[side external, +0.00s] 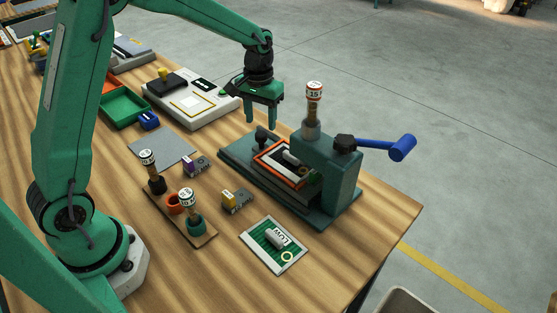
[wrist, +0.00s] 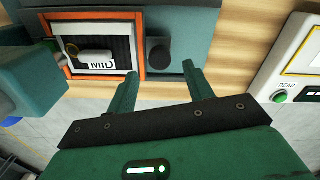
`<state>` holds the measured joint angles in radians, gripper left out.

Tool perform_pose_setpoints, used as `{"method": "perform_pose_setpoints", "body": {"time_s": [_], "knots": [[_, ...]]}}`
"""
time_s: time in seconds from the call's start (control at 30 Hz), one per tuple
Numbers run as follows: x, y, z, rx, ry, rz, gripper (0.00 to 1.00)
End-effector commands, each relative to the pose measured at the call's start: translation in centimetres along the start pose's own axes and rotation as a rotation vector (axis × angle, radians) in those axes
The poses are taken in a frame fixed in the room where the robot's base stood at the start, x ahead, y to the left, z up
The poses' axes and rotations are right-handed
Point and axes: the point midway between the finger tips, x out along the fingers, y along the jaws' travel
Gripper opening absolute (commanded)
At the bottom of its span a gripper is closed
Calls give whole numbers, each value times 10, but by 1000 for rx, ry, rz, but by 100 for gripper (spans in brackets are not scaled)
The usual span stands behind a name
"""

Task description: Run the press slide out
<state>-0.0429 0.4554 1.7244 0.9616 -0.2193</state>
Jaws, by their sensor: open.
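The press (side external: 330,180) is a teal block on a teal base plate (side external: 238,158), with a blue-handled lever (side external: 388,148) on its right. Its slide (side external: 262,152) has an orange-edged tray, partly under the press head. A black and white piece marked "MID" lies in the tray; it shows in the wrist view (wrist: 98,60). A black round knob (side external: 262,134) stands at the slide's left end. My gripper (side external: 262,121) is open and empty, pointing down just above the knob. In the wrist view the knob (wrist: 158,54) lies between and just beyond my fingertips (wrist: 160,70).
A cylinder marked "15" (side external: 313,100) stands on the press. A white device (side external: 190,105) sits behind my gripper. A wooden holder with labelled cylinders (side external: 180,222), small blocks (side external: 236,200) and a green card (side external: 273,246) lie in front. A grey mat (side external: 160,150) is bare.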

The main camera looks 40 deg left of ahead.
Motion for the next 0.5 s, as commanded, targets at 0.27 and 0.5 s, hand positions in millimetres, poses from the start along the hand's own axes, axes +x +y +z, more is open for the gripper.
{"method": "perform_pose_setpoints", "body": {"time_s": [0.27, 0.5], "knots": [[32, 0, 1, 0, -3, -1, 52], [42, 0, 0, 0, -1, 0, 52]]}}
